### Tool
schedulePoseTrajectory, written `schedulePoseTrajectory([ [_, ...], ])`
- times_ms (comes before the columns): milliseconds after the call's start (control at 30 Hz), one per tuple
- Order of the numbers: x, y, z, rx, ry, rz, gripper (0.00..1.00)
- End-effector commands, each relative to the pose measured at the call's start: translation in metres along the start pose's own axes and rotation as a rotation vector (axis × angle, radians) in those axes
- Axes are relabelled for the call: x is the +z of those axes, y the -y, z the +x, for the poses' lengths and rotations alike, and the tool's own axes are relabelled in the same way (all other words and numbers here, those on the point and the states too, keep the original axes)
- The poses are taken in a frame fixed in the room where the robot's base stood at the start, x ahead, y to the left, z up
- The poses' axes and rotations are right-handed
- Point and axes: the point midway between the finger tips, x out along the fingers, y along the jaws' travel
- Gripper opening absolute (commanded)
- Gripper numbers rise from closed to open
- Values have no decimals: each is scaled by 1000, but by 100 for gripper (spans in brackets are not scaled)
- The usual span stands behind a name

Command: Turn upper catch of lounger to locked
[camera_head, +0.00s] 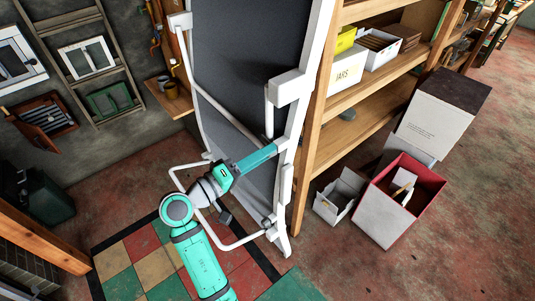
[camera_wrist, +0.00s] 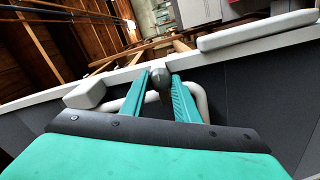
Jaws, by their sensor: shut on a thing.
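The lounger (camera_head: 245,50) stands upright, with a dark grey fabric panel and a white frame. A white block (camera_head: 291,88) sits on its right rail, with a thin white rod (camera_head: 268,115) beside it. My gripper (camera_head: 274,150) reaches the rail just below that block. In the wrist view, my gripper (camera_wrist: 162,80) has its two teal fingers closed around a small dark grey knob (camera_wrist: 160,78) at the rail, which looks like part of the catch. The fingers hide most of the catch in the head view, and its lock position cannot be told.
A wooden shelf (camera_head: 375,85) with boxes stands close on the right of the lounger. Open boxes (camera_head: 400,200) lie on the floor at right. A white tube loop (camera_head: 235,243) sticks out low by my arm. Tiled floor (camera_head: 150,265) lies below.

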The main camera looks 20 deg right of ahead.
Motion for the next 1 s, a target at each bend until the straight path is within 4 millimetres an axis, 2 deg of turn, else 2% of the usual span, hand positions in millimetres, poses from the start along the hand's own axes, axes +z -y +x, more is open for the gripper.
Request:
schedulePoseTrajectory([
  [33, 2, -5, 1, 9, 7, -27, 6],
  [400, 1, -5, 1, 9, 5, -212, 6],
  [1000, 0, -6, 2, 11, 4, -252, 6],
])
